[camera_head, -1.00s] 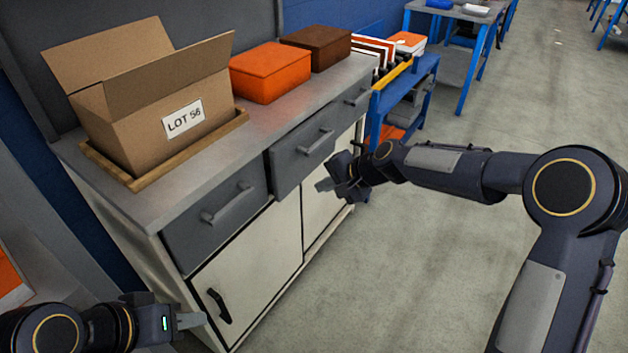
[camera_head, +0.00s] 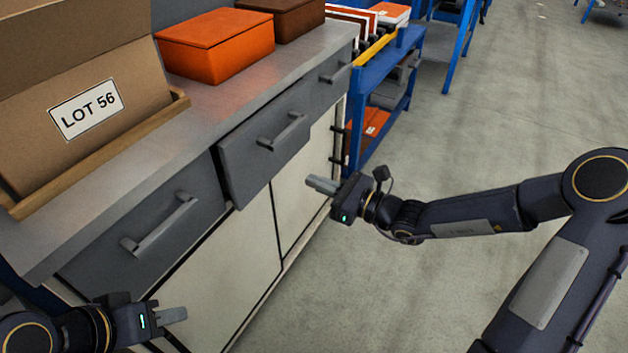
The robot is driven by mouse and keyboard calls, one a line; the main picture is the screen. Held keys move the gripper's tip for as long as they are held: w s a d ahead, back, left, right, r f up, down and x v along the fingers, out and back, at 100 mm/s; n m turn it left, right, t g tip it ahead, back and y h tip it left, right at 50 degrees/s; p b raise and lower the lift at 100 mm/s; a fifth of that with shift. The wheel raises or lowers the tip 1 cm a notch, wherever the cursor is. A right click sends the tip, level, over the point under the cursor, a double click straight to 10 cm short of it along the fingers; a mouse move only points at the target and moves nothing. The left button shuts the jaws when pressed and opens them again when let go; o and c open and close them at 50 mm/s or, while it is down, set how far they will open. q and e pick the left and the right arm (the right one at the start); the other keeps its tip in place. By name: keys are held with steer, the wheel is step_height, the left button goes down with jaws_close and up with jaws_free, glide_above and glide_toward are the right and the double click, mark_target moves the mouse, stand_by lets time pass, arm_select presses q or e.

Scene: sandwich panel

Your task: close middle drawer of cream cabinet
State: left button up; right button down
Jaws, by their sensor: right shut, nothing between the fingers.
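The cream cabinet (camera_head: 232,268) has cream doors below a row of grey drawers. The middle drawer (camera_head: 245,165) stands out a little past its neighbours, with a bar handle (camera_head: 283,132) on its front. The left drawer (camera_head: 105,265) and the right drawer (camera_head: 325,92) look flush. My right gripper (camera_head: 322,185) is shut and empty. It is in front of the cabinet, lower and to the right of the middle drawer in the picture, apart from it. My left gripper (camera_head: 172,315) is at the bottom left near the left door; its fingers overlap, so its opening is unclear.
A cardboard box (camera_head: 95,70) marked LOT 56 sits in a wooden tray (camera_head: 110,150) on the cabinet top. An orange box (camera_head: 215,45) and a brown box (camera_head: 285,15) stand behind. A blue shelf unit (camera_head: 385,75) is beyond the cabinet. Floor at right is clear.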

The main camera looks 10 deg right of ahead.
steer(key=b, duration=0.2)
glide_toward(265, 159)
steer(key=x, duration=0.5)
steer(key=shift+a+f, duration=0.25)
steer(key=shift+f, duration=0.05)
steer(key=shift+w+a, duration=0.45)
steer(key=shift+a, duration=0.1)
steer(key=x, duration=0.3)
steer(key=shift+w+a, duration=0.2)
steer(key=shift+a, duration=0.05)
steer(key=shift+d+r, duration=0.1)
steer(key=shift+r, duration=0.15)
steer(key=shift+d, duration=0.1)
